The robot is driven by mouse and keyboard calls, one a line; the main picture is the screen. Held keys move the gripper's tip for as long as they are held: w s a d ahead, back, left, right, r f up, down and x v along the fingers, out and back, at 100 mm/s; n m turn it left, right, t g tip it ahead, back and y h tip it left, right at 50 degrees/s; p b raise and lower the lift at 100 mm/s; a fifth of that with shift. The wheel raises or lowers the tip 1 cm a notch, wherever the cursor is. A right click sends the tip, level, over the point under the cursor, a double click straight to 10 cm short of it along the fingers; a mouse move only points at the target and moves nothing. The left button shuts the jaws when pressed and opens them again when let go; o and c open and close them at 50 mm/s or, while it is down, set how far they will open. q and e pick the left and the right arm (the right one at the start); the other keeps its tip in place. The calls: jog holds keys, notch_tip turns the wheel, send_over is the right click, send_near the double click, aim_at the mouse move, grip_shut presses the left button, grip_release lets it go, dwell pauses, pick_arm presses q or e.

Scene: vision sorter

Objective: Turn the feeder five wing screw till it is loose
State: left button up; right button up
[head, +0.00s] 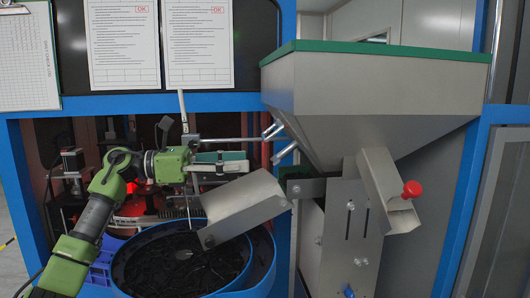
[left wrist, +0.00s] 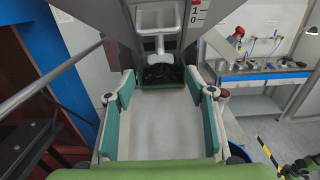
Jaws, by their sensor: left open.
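My left gripper (head: 245,162) reaches in from the left, above the sloping metal chute (head: 245,205) and left of the grey hopper (head: 370,95). In the left wrist view its two teal-padded fingers (left wrist: 161,86) are wide apart with nothing gripped. A pale fitting with a stem and a wide lower end (left wrist: 160,45) shows beyond the fingertips, apart from them. Two silver wing-like pieces (head: 280,143) stick out at the hopper's left side, just ahead of the gripper. I cannot tell for sure which part is the wing screw.
A blue round bowl (head: 262,268) with dark parts is below the gripper. A metal rod (head: 235,139) runs above it. A red knob (head: 411,189) and blue knob (head: 361,262) are on the feeder.

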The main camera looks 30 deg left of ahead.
aim_at(273, 160)
pick_arm(q)
jog(key=p+x, duration=0.2)
jog(key=x, duration=0.4)
jog(key=shift+r, duration=0.1)
jog(key=shift+w+d, duration=0.2)
jog(key=shift+d, duration=0.15)
pick_arm(e)
jog(key=shift+w+d+r, duration=0.15)
jog(key=shift+d+r, duration=0.25)
jog(key=shift+r, duration=0.4)
jog(key=shift+w+d+r, duration=0.15)
jog(key=shift+d+r, duration=0.25)
jog(key=shift+r, duration=0.35)
pick_arm(q)
jog(key=c, duration=1.1)
pick_arm(e)
jog(key=shift+a, duration=0.2)
